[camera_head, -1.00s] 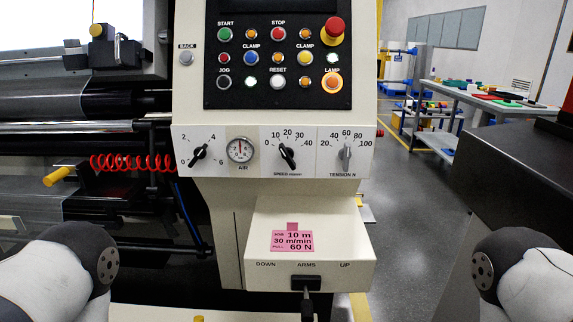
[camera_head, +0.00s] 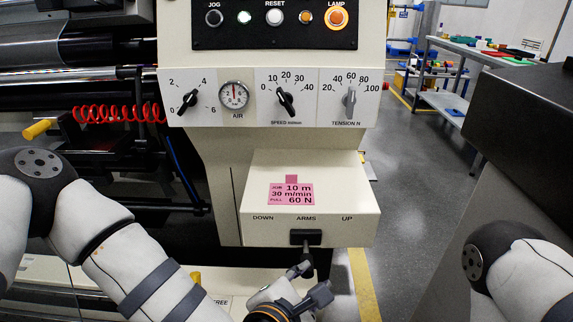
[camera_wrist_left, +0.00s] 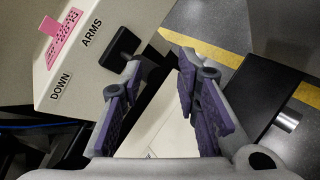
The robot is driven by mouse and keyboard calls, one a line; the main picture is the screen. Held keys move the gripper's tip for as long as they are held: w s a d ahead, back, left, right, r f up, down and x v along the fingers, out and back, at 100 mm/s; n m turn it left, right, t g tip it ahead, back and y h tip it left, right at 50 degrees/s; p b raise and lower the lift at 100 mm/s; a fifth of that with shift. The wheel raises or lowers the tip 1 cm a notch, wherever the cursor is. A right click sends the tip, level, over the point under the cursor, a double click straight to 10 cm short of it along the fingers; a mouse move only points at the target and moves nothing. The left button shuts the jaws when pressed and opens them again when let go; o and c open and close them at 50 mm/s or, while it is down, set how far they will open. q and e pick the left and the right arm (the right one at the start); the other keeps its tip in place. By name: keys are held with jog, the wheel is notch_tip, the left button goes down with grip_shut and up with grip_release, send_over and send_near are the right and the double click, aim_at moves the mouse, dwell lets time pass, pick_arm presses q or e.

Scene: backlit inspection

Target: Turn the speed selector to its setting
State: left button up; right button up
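The speed selector (camera_head: 286,103) is a black pointer knob on the white dial plate, in the middle of the row, with a scale from 0 to 40. Its pointer tilts up and left, toward the low numbers near 10. My left gripper (camera_head: 311,283) is low in front of the console, below the ARMS switch and well below the selector. In the left wrist view its purple-padded fingers (camera_wrist_left: 160,72) are apart with nothing between them. My right gripper is out of view.
The black ARMS switch (camera_head: 306,238) sits on the box front just above my left gripper. The tension knob (camera_head: 349,97) and left knob (camera_head: 187,102) flank the selector, with an air gauge (camera_head: 234,95) between. A dark machine block (camera_head: 520,110) stands at right.

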pick_arm(q)
jog(key=w+r+n+t+y, duration=0.1)
jog(key=w+r+n+t, duration=0.2)
jog(key=w+r+n, duration=0.5)
jog(key=n+t+y+b, duration=0.1)
jog(key=n+t+y, duration=0.3)
jog(key=n, duration=0.7)
send_near(286, 105)
jog(key=w, duration=1)
jog(key=shift+r, duration=0.15)
jog(key=shift+c, duration=0.3)
jog(key=shift+d, duration=0.1)
grip_shut()
